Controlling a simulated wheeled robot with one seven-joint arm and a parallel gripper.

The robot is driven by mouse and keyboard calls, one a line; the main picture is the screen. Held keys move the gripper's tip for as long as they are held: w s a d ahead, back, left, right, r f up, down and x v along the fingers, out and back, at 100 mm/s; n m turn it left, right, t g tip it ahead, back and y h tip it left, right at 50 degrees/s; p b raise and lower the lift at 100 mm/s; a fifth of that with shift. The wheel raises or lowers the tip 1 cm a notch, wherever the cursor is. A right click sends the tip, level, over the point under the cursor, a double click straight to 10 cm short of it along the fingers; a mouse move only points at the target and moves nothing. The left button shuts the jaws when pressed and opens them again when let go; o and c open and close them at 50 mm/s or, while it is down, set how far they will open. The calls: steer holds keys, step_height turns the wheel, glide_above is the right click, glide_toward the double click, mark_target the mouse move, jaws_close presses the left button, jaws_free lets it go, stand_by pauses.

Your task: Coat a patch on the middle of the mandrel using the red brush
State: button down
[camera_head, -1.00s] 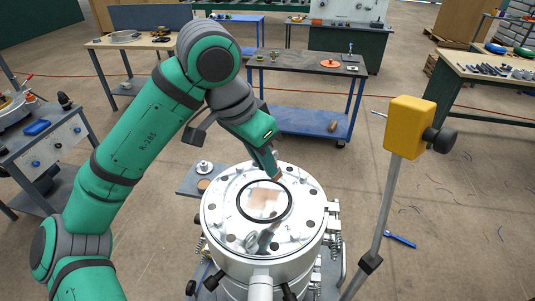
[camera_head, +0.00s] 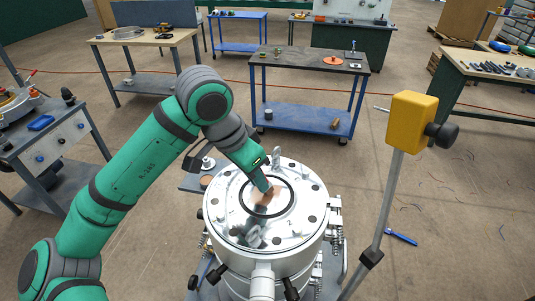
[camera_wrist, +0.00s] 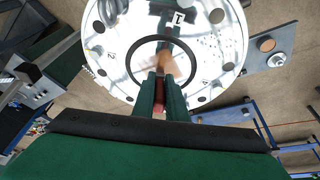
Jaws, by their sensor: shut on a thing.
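The mandrel face (camera_head: 284,200) is the shiny middle of a round metal head, inside a black ring, and faces up. My gripper (camera_head: 267,189) points down over this middle, its fingertips just above the upper part of the ring's inside. In the wrist view my gripper (camera_wrist: 162,88) is shut on the red brush (camera_wrist: 159,84), whose dark red handle shows between the green fingers. A tan part reaches from it over the face. I cannot tell whether the bristles touch the metal. A brownish tint shows on the face by the fingertips; coating or reflection is unclear.
Bolts and holes surround the ring on the metal head (camera_head: 224,222). A yellow box on a pole (camera_head: 411,120) stands to the right. A small grey side shelf (camera_head: 192,182) sits at the left. A blue cart (camera_head: 305,120) stands behind, with open floor between.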

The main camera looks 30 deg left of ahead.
steer(key=shift+s+a, duration=0.25)
steer(key=shift+a, duration=0.6)
steer(key=shift+w+d, duration=0.2)
steer(key=shift+d, duration=0.5)
steer(key=shift+w+d, duration=0.2)
steer(key=shift+d, duration=0.45)
steer(key=shift+w+d, duration=0.2)
steer(key=shift+d, duration=0.5)
step_height(320, 180, up, 2)
steer(key=shift+w+r, duration=0.1)
steer(key=shift+w, duration=0.05)
steer(key=r, duration=0.5)
steer(key=shift+s+r, duration=0.2)
steer(key=shift+r, duration=0.2)
steer(key=shift+w, duration=0.1)
steer(key=shift+d, duration=0.1)
